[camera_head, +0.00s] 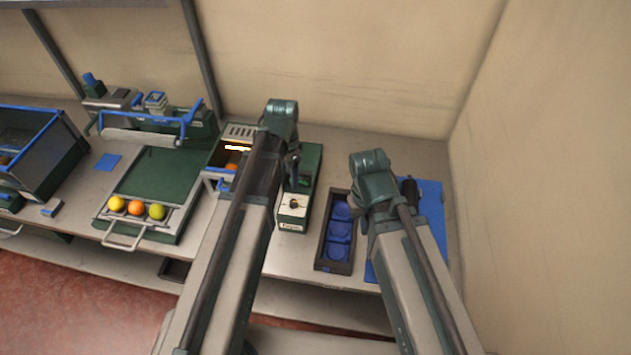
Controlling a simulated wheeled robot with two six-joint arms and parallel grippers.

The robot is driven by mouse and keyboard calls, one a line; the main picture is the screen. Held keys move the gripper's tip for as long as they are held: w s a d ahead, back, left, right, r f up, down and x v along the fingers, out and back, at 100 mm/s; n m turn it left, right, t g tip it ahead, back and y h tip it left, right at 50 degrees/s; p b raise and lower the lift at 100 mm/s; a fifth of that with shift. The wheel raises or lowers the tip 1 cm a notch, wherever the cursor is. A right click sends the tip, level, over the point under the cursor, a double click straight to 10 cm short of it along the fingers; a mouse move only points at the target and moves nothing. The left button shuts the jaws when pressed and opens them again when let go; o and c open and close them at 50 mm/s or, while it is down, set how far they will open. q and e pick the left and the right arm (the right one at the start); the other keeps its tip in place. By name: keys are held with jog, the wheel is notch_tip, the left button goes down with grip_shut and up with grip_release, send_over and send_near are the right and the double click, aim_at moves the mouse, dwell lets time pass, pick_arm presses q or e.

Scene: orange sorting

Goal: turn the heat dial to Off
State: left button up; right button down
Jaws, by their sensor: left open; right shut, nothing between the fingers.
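The heat dial (294,203) is a small dark knob on a pale front panel of the green and grey heater unit (312,160). A small label sits below it. Its pointer setting is too small to read. My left gripper (293,166) appears as a dark shape below its wrist, just behind the dial in the picture and seemingly apart from it. It is open, though its fingers are hard to make out. My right arm ends in a green wrist above the right of the bench.
A dark tray (323,265) with blue round pieces stands right of the heater. A blue mat (432,215) lies further right. A green tray (160,178) with several fruits at its front and a blue-rimmed bin (62,118) are left. A glowing slot (237,148) shows beside my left arm.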

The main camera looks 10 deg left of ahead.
aim_at(293, 202)
pick_arm(q)
jog(key=f+b, duration=0.9)
jog(key=w+f+b, duration=0.1)
jog(key=f+b, duration=0.3)
jog(key=b, duration=0.1)
jog(key=shift+w+d+f, duration=0.1)
jog(key=shift+d+f, duration=0.05)
jog(key=shift+f, duration=0.15)
pick_arm(e)
notch_tip(293, 202, down, 14)
jog(key=shift+w+d+r, duration=0.25)
jog(key=shift+w+d, duration=0.1)
pick_arm(q)
grip_shut()
